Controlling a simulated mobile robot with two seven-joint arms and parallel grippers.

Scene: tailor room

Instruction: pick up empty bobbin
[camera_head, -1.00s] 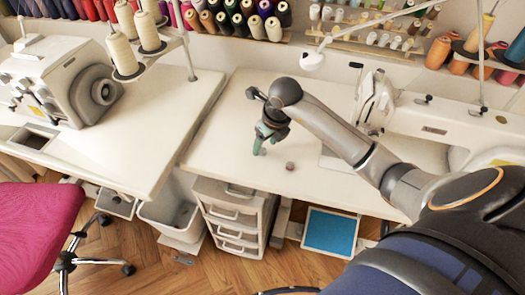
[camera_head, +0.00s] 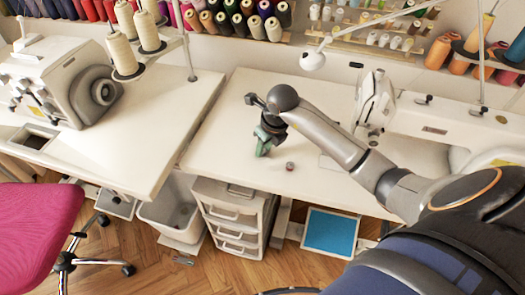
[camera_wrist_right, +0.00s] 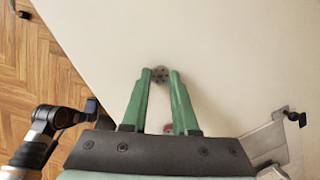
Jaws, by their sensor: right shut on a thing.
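My right gripper (camera_head: 262,152) has green fingers and points down over the white sewing table, near its front edge. In the right wrist view, its fingertips are shut on a small grey round bobbin with holes (camera_wrist_right: 160,74). No thread shows on this bobbin. In the head view the fingers hide it, and I cannot tell whether it still touches the table. A second, reddish bobbin (camera_head: 290,166) lies on the table just right of the gripper. It shows partly between the finger bases in the right wrist view (camera_wrist_right: 168,127). My left gripper is not in view.
A white sewing machine (camera_head: 440,118) stands to the right, behind my forearm. An overlocker (camera_head: 65,80) sits on the left table. Drawers (camera_head: 232,215) and a blue panel (camera_head: 330,233) are below the table. The tabletop (camera_head: 220,130) left of the gripper is clear.

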